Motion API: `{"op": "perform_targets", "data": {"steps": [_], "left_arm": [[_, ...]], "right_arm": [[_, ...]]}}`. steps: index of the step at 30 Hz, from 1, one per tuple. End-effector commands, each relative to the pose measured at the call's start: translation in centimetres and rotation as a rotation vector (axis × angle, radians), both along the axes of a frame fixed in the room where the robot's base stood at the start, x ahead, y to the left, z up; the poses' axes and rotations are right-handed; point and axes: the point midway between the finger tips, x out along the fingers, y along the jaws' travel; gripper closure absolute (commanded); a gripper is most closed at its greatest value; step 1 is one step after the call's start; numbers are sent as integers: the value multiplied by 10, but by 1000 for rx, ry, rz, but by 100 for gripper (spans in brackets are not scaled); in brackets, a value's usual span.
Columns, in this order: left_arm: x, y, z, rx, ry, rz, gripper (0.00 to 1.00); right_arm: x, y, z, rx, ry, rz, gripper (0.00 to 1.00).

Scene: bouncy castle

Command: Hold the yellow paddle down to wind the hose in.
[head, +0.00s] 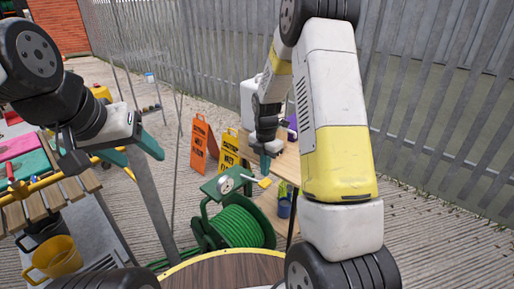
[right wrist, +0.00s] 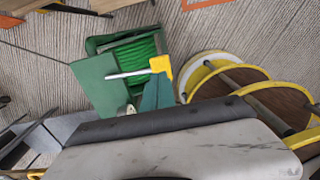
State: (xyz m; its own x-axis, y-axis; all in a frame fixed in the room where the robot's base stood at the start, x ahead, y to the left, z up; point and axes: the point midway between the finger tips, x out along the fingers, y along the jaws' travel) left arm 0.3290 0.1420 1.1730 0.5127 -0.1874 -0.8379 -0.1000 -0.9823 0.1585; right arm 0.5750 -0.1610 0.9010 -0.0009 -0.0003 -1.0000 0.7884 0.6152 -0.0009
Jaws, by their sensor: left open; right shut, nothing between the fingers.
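The green hose reel (head: 238,226) stands on the paving in the head view, with green hose wound on its drum. A pale lever sticks out from its green top plate and ends in the yellow paddle (head: 265,183). In the right wrist view the paddle (right wrist: 161,65) sits right at the teal fingertips. My right gripper (head: 265,162) is shut and empty, pointing down just above the paddle; I cannot tell whether it touches. It also shows in the right wrist view (right wrist: 157,92). My left gripper (head: 138,152) is open and empty, well left of the reel.
A wooden table (head: 284,164) stands behind the reel, with a blue pot (head: 284,206) by its legs. Orange (head: 203,144) and yellow (head: 230,150) warning signs stand behind. A slatted bench (head: 45,200) and yellow bucket (head: 57,256) are left. A metal fence lines the back.

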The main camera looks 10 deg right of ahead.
Motion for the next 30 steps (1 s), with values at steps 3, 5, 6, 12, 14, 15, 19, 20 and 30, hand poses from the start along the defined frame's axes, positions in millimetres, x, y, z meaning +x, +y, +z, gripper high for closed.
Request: {"op": "perform_targets", "data": {"steps": [3, 5, 6, 12, 14, 15, 19, 20, 30], "left_arm": [[0, 0, 0, 0, 0, 0, 40], [0, 0, 0, 0, 0, 0, 40], [0, 0, 0, 0, 0, 0, 40], [0, 0, 0, 0, 0, 0, 40], [0, 0, 0, 0, 0, 0, 40], [0, 0, 0, 0, 0, 0, 40], [0, 0, 0, 0, 0, 0, 40], [0, 0, 0, 0, 0, 0, 40], [0, 0, 0, 0, 0, 0, 40]], "right_arm": [[-1, 0, -18, 0, 2, 0, 100], [0, 0, -23, -1, 1, 1, 100], [0, 0, -26, 0, 1, 1, 100], [0, 0, -32, 1, -1, 0, 100], [0, 0, -32, 1, -1, 0, 100], [0, 0, -32, 1, -1, 0, 100], [0, 0, -32, 1, -1, 0, 100], [0, 0, -32, 1, -2, 0, 100], [-9, -8, -51, 89, -108, -6, 100]]}}
